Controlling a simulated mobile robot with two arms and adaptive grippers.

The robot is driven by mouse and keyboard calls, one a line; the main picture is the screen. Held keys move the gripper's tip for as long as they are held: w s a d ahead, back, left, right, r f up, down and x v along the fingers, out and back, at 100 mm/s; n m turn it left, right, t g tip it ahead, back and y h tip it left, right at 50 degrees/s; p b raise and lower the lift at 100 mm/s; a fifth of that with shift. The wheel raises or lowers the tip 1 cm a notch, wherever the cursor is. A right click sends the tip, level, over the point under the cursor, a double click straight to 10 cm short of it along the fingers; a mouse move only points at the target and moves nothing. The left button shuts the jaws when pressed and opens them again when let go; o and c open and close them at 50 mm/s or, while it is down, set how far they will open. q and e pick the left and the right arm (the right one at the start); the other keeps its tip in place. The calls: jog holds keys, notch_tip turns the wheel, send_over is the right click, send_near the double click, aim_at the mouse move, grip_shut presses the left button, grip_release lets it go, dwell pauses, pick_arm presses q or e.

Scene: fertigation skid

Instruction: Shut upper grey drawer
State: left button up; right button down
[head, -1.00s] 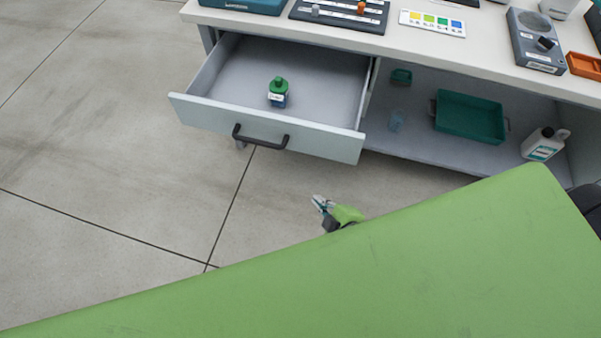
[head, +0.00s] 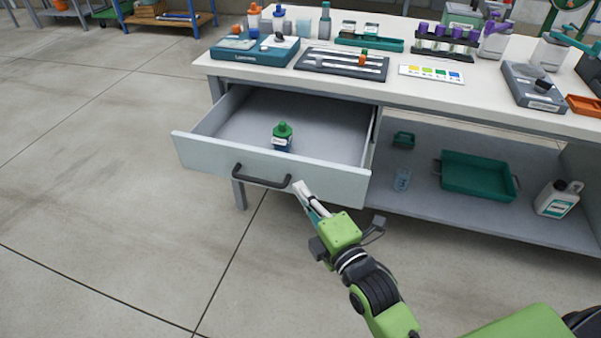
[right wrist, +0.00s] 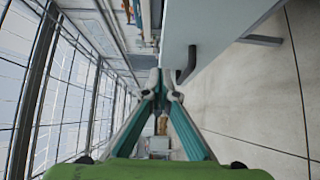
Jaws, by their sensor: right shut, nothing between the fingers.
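The upper grey drawer (head: 269,167) stands pulled out from under the left part of the bench, with a black bar handle (head: 262,176) on its front. A bottle with a green cap (head: 282,137) stands inside it. My right gripper (head: 299,187) is shut and empty. In the head view its tips overlap the drawer front just right of the handle; whether they touch it I cannot tell. In the right wrist view the drawer front (right wrist: 198,45) and handle (right wrist: 187,64) lie to the right of the shut fingertips (right wrist: 160,92). My left gripper is not in view.
The bench top (head: 340,84) carries a blue device (head: 255,49), a dark tray (head: 342,64) and a colour card (head: 431,75). The shelf right of the drawer holds a green tray (head: 477,174) and a white jug (head: 557,199). The floor left of the drawer is clear.

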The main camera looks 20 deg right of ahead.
aim_at(293, 160)
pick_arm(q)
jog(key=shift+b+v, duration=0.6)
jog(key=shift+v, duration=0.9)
pick_arm(e)
jog(key=shift+w+d, duration=0.25)
jog(key=shift+w, duration=0.9)
jog(key=shift+w+d, duration=0.25)
jog(key=shift+w, duration=0.9)
jog(key=shift+w+d, duration=0.25)
jog(key=shift+w, duration=0.9)
jog(key=shift+w+d, duration=0.1)
